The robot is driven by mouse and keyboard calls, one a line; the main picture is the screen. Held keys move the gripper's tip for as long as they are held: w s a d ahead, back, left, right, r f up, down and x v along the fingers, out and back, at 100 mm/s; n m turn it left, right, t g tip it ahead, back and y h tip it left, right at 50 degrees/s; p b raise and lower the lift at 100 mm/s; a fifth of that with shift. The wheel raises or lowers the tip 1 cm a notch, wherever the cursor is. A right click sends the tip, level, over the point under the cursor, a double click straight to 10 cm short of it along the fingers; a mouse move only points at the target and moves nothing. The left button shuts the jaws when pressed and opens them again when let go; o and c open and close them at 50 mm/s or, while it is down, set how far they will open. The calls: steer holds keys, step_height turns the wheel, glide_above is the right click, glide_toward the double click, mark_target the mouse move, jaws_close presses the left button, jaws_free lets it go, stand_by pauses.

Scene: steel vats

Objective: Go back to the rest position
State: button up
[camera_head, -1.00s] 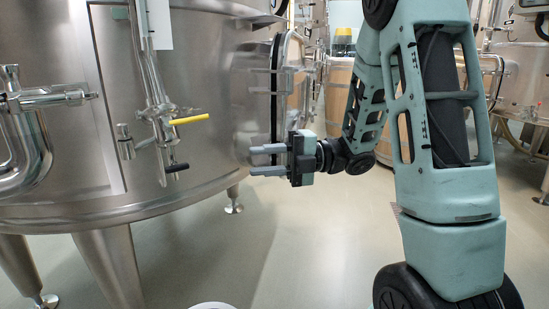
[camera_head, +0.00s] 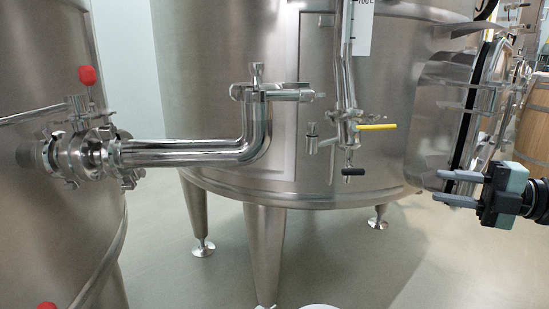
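My gripper (camera_head: 448,188) is at the right edge of the head view, pointing left. Its two grey fingers are apart with a clear gap between them, and nothing is held. It is in front of the lower right side of the large steel vat (camera_head: 230,100), near the vat's round door (camera_head: 487,100). I cannot tell how far it is from the vat. Most of my arm is outside the picture on the right.
A second steel vat (camera_head: 50,220) stands close on the left, with a red-knobbed valve (camera_head: 88,75). A steel pipe (camera_head: 190,152) runs across to the right. A yellow-handled valve (camera_head: 376,126) sits on the middle vat. The floor (camera_head: 350,265) below is mostly clear.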

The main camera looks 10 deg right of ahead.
steer(key=w+f+m+t+h, duration=0.3)
steer(key=w+m+h, duration=0.4)
steer(key=w+m, duration=0.1)
step_height(320, 180, down, 5)
steer(key=s+d+m+g+h, duration=0.1)
steer(key=d+m+g+h, duration=0.15)
steer(key=m+h, duration=0.75)
steer(key=s+a+f+m+g+y, duration=0.1)
steer(key=s+a+f+m+g, duration=0.25)
steer(key=s+m, duration=0.2)
steer(key=s+a+f+m+g+y, duration=0.1)
steer(key=s+a+f+m+g, duration=0.15)
steer(key=s+a+m, duration=0.35)
steer(key=s+a+r+n+g, duration=0.35)
steer(key=s+a+n, duration=0.45)
steer(key=s+a, duration=0.75)
step_height(320, 180, up, 29)
steer(key=a+p, duration=0.1)
steer(key=p, duration=2.8)
steer(key=shift+w+f+g+y, duration=0.2)
steer(key=shift+w+g+y, duration=0.1)
steer(key=shift+y, duration=0.1)
